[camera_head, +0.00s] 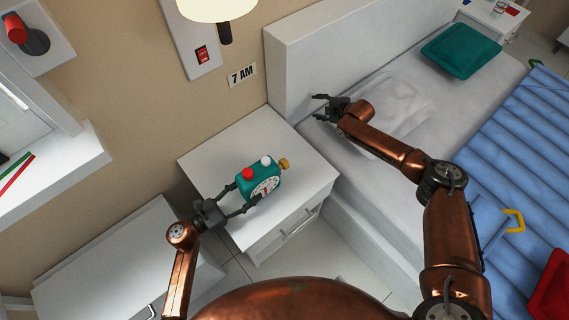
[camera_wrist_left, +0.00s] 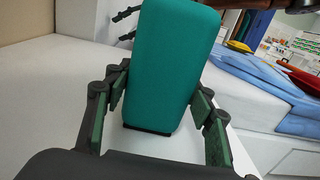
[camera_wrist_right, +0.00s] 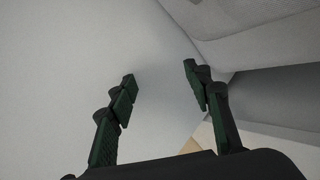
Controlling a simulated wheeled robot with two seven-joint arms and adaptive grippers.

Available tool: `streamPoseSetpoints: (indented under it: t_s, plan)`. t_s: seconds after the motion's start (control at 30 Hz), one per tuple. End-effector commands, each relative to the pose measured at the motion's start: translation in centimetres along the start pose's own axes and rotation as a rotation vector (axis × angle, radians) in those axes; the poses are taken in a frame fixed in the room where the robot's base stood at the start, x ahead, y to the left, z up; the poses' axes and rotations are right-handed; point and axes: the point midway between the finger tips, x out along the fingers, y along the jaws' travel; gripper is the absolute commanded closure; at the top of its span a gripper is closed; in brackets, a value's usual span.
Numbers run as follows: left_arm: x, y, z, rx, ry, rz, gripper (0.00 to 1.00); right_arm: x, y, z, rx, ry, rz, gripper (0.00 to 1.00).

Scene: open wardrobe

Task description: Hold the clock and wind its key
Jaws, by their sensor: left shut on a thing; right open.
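The clock (camera_head: 259,182) is teal with a white dial, a red and a white knob on top, and a yellow-brown key (camera_head: 284,164) at its right side. My left gripper (camera_head: 237,200) is shut on the clock from the lower left. In the left wrist view the clock's teal side (camera_wrist_left: 168,65) sits between the fingers (camera_wrist_left: 160,92); its dial and key are hidden there. My right gripper (camera_head: 318,107) is open and empty, above the bed's head end, up and right of the key. Its spread fingers (camera_wrist_right: 160,85) also show in the right wrist view.
The white nightstand (camera_head: 208,160) has free room around the clock. The bed's headboard (camera_head: 310,50) rises behind my right gripper, with a pale pillow (camera_head: 405,98) beside it. A lamp (camera_head: 216,8) and a red switch (camera_head: 202,55) are on the wall.

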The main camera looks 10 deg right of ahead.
Motion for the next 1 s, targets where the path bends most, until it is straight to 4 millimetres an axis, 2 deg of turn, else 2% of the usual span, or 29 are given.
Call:
streamPoseSetpoints:
  t_s: [0.07, 0.17, 0.27, 0.37, 0.47, 0.6, 0.73, 0.9, 1.0]
  plan:
    - [0.0, 0.0, -0.1, -0.001, 0.002, 0.002, 0.69, -0.3, -0.5, 0.3, -0.075, 0.040, 0.079, 0.54]
    - [0.0, 0.0, -0.1, -0.001, 0.002, 0.001, 0.69, -1.1, -1.0, -0.4, -0.186, 0.110, 0.179, 0.54]
    - [0.0, 0.0, -0.1, -0.001, 0.002, 0.001, 0.69, -2.4, -2.1, -1.7, -0.294, 0.195, 0.272, 0.54]
    - [0.0, 0.0, -0.1, -0.001, 0.002, 0.001, 0.69, -4.3, -4.1, -3.6, -0.394, 0.297, 0.353, 0.54]
    - [0.0, 0.0, -0.1, -0.002, 0.001, 0.001, 0.69, -6.7, -6.7, -5.9, -0.486, 0.416, 0.427, 0.54]
    - [0.0, 0.0, -0.1, -0.002, 0.001, 0.001, 0.69, -10.9, -11.2, -9.0, -0.586, 0.597, 0.518, 0.54]
    - [0.0, 0.0, -0.1, -0.002, 0.001, 0.000, 0.69, -15.0, -15.0, -11.2, -0.640, 0.749, 0.581, 0.54]
    - [0.0, -0.1, -0.1, -0.002, 0.001, 0.000, 0.69, -18.7, -18.2, -12.9, -0.668, 0.880, 0.630, 0.54]
    - [0.0, -0.1, -0.1, -0.002, 0.001, 0.000, 0.69, -19.7, -18.9, -13.4, -0.672, 0.916, 0.645, 0.54]
